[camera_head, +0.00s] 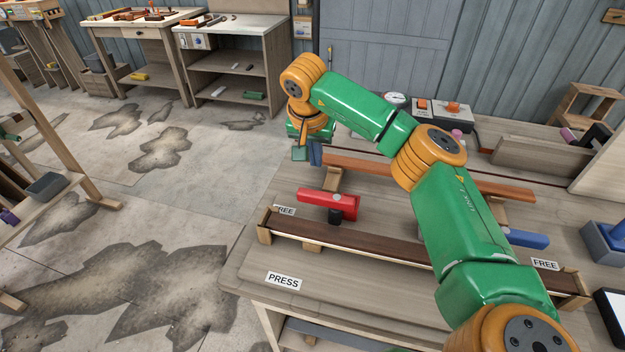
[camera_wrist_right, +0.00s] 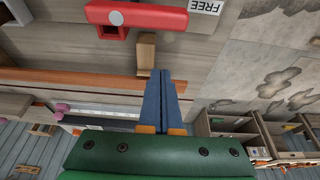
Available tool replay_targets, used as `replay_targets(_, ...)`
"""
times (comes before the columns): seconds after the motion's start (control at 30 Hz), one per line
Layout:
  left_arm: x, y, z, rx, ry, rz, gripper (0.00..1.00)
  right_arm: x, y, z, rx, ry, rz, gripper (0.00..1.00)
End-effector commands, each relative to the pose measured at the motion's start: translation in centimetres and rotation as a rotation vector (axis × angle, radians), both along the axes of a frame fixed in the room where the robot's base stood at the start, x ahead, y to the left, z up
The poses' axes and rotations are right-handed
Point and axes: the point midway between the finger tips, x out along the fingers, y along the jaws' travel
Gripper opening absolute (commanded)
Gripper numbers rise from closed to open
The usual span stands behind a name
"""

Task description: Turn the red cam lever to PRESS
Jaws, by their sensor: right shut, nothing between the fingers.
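The red cam lever (camera_head: 322,198) sits on a black pivot at the left end of the bench fixture. Its left end lies beside the left FREE label (camera_head: 285,210); the PRESS label (camera_head: 284,281) is nearer the bench's front edge. In the right wrist view the red lever (camera_wrist_right: 150,17) is at the top, near the FREE label (camera_wrist_right: 205,6). My right gripper (camera_head: 314,163) is beyond the lever, apart from it. In the wrist view its blue fingers (camera_wrist_right: 160,73) are together and empty, their tips near a wooden block (camera_wrist_right: 146,52). My left gripper is not in view.
A dark wooden strip (camera_head: 350,240) runs along the bench in front of the lever. An orange-brown strip (camera_head: 380,170) lies behind it. A blue lever (camera_head: 528,239), partly hidden by my right arm, is near the right FREE label (camera_head: 545,264). The bench front is clear.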

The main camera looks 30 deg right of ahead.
Motion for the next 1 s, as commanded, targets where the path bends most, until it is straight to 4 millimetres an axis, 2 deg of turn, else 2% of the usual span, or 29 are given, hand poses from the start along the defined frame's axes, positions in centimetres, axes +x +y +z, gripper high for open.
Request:
replay_targets(0.27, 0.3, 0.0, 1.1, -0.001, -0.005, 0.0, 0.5, 1.2, -1.5, -5.5, 0.0, 0.003, -0.001, 0.0)
replay_targets(0.33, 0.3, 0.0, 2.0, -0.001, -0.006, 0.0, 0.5, 0.3, -0.4, -5.0, -0.001, 0.001, 0.006, 0.0)
replay_targets(0.5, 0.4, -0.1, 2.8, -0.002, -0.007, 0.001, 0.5, -1.1, 1.2, -5.1, -0.001, 0.001, 0.004, 0.0)
replay_targets(1.0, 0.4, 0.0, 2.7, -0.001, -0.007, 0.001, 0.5, -1.5, 1.6, -5.3, 0.001, -0.001, 0.007, 0.0)
